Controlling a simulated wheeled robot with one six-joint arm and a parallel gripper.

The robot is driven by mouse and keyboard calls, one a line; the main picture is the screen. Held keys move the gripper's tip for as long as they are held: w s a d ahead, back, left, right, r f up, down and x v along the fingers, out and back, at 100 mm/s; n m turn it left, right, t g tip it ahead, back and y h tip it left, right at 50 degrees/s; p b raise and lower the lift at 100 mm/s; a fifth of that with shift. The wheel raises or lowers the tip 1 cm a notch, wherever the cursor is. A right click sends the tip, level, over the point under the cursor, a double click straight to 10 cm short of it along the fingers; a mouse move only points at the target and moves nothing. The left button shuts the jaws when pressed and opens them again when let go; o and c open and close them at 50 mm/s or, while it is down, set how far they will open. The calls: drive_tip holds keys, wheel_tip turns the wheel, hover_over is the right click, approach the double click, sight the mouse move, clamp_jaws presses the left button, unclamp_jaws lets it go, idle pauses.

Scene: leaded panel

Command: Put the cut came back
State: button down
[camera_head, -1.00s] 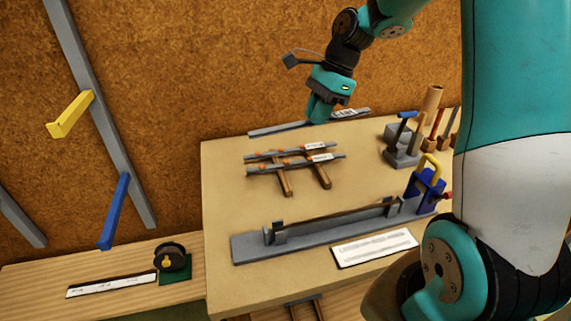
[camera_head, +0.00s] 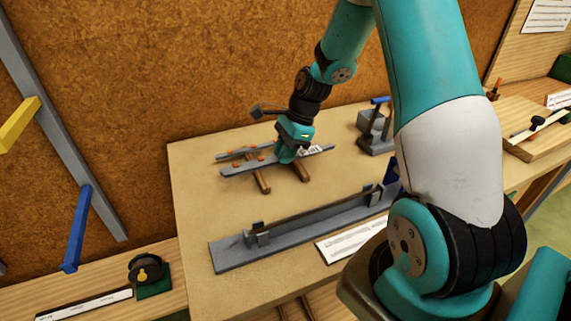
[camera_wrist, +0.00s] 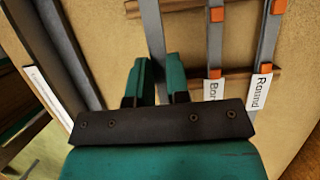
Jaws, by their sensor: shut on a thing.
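My gripper (camera_head: 287,155) is shut on a grey came, a long thin strip. In the camera_wrist view the held came (camera_wrist: 152,35) runs up from between the fingertips (camera_wrist: 155,92). A rack of brown bars (camera_head: 300,172) with orange clips stands below my gripper. Two other cames lie in the rack, right of the held one in the camera_wrist view: one labelled "Bor…" (camera_wrist: 215,45), its label partly hidden, and one labelled "Round" (camera_wrist: 267,40). The held came crosses over the end of a rack bar; I cannot tell whether it touches it.
A long grey jig (camera_head: 300,231) with upright blocks lies nearer me, beside a white printed card (camera_head: 345,240). A grey tool block (camera_head: 372,128) stands at the right. A black reel (camera_head: 146,268) sits on the lower bench at left.

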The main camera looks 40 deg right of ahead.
drive_tip(key=shift+f, duration=1.95)
drive_tip(key=shift+f, duration=0.15)
drive_tip(key=c, duration=1.1)
unclamp_jaws()
